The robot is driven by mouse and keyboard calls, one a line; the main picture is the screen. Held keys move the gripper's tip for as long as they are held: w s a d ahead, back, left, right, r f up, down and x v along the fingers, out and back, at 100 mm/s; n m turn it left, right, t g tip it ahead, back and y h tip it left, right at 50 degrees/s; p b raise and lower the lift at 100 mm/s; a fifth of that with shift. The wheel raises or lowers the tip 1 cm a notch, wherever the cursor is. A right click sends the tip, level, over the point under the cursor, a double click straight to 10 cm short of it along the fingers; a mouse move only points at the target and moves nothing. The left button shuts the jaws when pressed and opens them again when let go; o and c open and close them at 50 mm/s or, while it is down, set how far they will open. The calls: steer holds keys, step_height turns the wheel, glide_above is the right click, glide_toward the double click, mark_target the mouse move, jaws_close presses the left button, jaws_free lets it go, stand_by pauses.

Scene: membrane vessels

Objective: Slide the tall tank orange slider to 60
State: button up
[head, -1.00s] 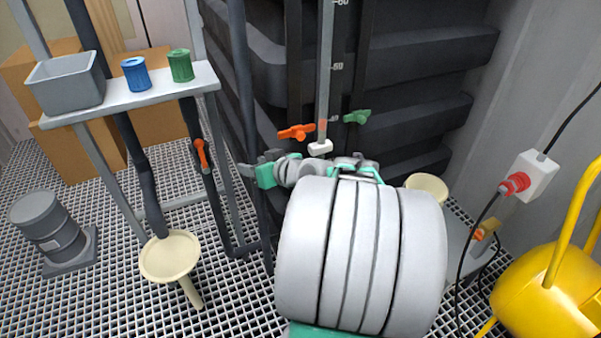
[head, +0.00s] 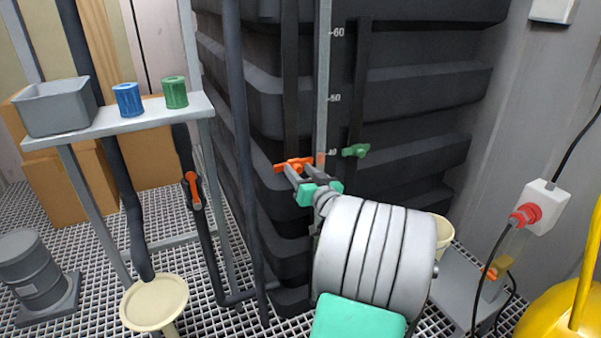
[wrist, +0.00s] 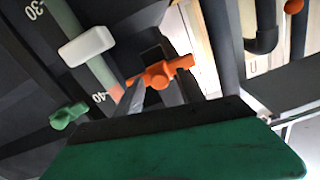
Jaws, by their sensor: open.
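The orange slider (head: 295,164) sits on the left dark vertical rail of the tall black tank (head: 400,105), about level with the 40 mark. It also shows in the wrist view (wrist: 160,72), near the 40 label. The 60 mark (head: 337,32) is higher on the pale scale strip (head: 322,90). My gripper (head: 305,170) is open, with its fingertips just below and in front of the orange slider. Whether they touch it I cannot tell. A green slider (head: 355,150) sits on the right rail; it also shows in the wrist view (wrist: 70,115).
A white block (wrist: 87,45) sits on the scale strip below 40. A shelf (head: 150,115) at left holds a grey bin (head: 58,107), a blue can (head: 128,100) and a green can (head: 175,93). An orange-handled valve (head: 192,188) is on a pipe beside it.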

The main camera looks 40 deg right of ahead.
steer(key=shift+c, duration=0.3)
jaws_close()
stand_by(1.1)
